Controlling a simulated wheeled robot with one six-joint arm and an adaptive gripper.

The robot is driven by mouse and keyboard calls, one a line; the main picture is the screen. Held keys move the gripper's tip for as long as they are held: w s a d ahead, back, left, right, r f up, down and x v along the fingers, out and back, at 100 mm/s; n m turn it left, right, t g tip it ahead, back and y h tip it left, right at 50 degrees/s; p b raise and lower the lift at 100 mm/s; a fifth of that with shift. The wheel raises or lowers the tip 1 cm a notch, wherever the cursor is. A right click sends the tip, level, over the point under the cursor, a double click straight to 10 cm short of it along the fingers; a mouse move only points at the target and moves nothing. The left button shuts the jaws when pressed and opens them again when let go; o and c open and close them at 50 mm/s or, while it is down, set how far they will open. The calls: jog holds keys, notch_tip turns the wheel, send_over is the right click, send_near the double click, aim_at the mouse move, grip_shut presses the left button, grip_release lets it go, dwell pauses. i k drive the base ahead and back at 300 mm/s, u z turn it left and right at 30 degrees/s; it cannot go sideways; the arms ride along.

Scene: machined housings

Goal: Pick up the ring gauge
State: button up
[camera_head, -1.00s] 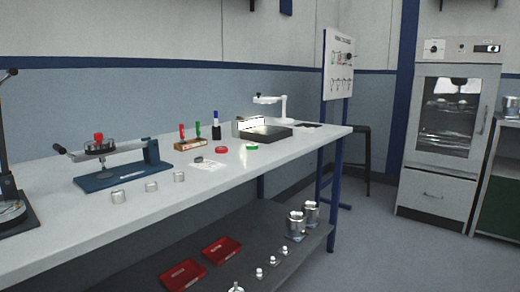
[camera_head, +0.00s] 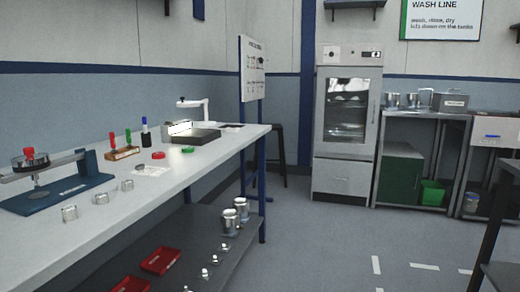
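No piece can be told for sure as the ring gauge. A small red disc or ring (camera_head: 158,155) and a small green one (camera_head: 188,149) lie apart on the long workbench (camera_head: 215,165). A white paper (camera_head: 153,171) lies nearer, with a small grey piece at its left side, too small to make out. Several short metal cylinders, likely housings (camera_head: 128,185), stand along the bench's front. My gripper is not in view.
A blue-based instrument (camera_head: 60,195) stands at the bench's left; a block with coloured-handled tools (camera_head: 122,154) and a black tray (camera_head: 197,136) stand farther back. The lower shelf holds red trays (camera_head: 160,260) and metal pots (camera_head: 229,222). Floor (camera_head: 320,240) right of the bench is clear.

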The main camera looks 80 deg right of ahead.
aim_at(187, 150)
jog(key=z, duration=1.95)
